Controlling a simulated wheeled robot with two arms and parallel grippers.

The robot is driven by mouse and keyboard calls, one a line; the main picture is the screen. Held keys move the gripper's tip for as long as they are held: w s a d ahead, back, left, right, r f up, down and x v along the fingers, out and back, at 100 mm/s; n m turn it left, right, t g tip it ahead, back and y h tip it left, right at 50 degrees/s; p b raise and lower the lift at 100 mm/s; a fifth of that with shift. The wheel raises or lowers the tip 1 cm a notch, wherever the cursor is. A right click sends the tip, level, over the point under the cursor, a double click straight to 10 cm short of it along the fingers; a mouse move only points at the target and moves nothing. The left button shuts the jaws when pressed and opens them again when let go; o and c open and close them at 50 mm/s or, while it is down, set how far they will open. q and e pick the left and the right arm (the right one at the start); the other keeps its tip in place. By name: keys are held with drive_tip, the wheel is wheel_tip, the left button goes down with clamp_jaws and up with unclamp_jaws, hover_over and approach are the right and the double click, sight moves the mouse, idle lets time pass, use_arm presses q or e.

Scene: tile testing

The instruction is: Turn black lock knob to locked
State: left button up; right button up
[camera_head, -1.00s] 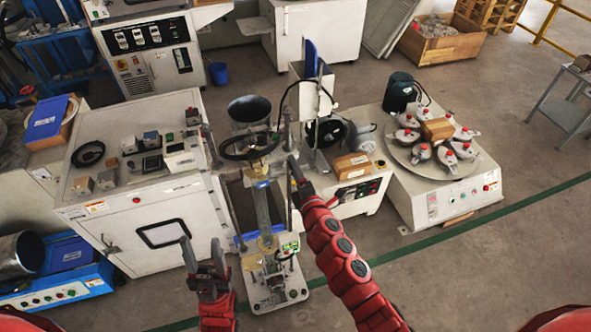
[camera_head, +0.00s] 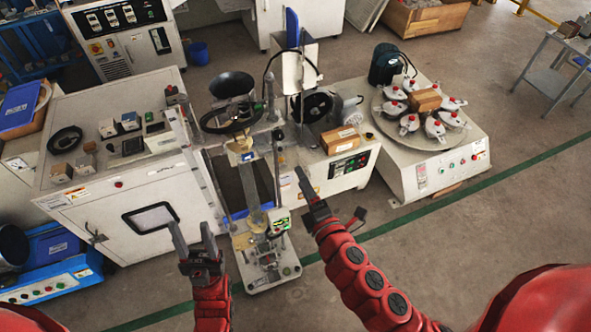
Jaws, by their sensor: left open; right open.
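I cannot make out for sure which part is the black lock knob. A small dark latch (camera_head: 96,236) sits on the front of the white cabinet (camera_head: 80,215), left of its window. A black handwheel (camera_head: 203,124) tops the tall testing machine in the middle. My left gripper (camera_head: 190,224) is open and empty, pointing up in front of the cabinet's right side, right of the window. My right gripper (camera_head: 308,190) is open and empty, right of the machine's column, its finger pointing up and left. Its second finger is hard to make out.
A small lit display (camera_head: 281,224) is on the machine's lower part, above its pale base (camera_head: 272,277). Several small blocks and a black ring (camera_head: 65,139) lie on the cabinet top. A round turntable (camera_head: 381,112) stands at the right. The floor at right front is clear.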

drive_tip(key=shift+v, duration=1)
